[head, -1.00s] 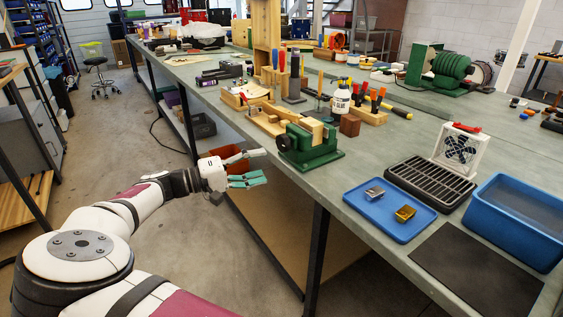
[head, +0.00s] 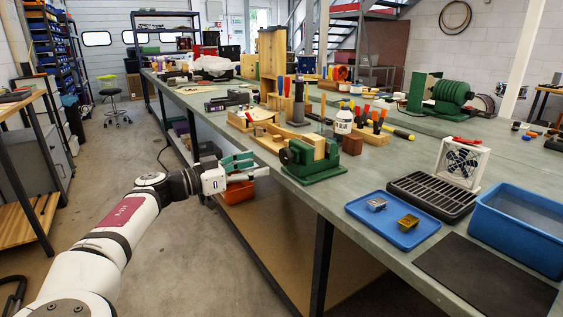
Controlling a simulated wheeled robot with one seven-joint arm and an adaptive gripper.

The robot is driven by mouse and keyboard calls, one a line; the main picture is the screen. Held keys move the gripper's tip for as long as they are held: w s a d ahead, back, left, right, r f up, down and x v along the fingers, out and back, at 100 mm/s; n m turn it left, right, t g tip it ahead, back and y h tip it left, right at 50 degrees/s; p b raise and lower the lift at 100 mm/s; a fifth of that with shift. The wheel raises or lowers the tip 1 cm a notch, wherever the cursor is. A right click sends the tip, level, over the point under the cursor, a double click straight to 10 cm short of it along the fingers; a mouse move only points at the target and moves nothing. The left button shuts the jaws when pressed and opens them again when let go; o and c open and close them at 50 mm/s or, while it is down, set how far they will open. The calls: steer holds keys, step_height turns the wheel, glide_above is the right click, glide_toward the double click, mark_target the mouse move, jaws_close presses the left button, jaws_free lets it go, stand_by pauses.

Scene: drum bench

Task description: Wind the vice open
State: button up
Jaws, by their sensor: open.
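The green vice (head: 318,171) stands on the near edge of the bench, with a pale wooden block (head: 313,145) at its jaws. Its dark round winding end (head: 286,156) faces left, towards my gripper. I cannot make out a handle bar on it or how wide the jaws stand. My gripper (head: 260,165) is open and empty, just left of the vice and off the bench edge. Its teal-padded fingers point right, towards the winding end, with a small gap showing between them and the vice.
Behind the vice are a glue bottle (head: 343,121), a brown block (head: 352,145) and a wooden tool rack (head: 371,136). A blue tray (head: 385,235) with two small metal pieces lies to the right. An orange bin (head: 238,193) sits below the bench, behind my gripper.

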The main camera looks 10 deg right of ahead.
mark_target(283, 158)
steer(key=b+x, duration=0.1)
steer(key=x, duration=0.8)
steer(key=shift+a, duration=0.1)
steer(key=shift+c, duration=0.3)
steer(key=c, duration=1.1)
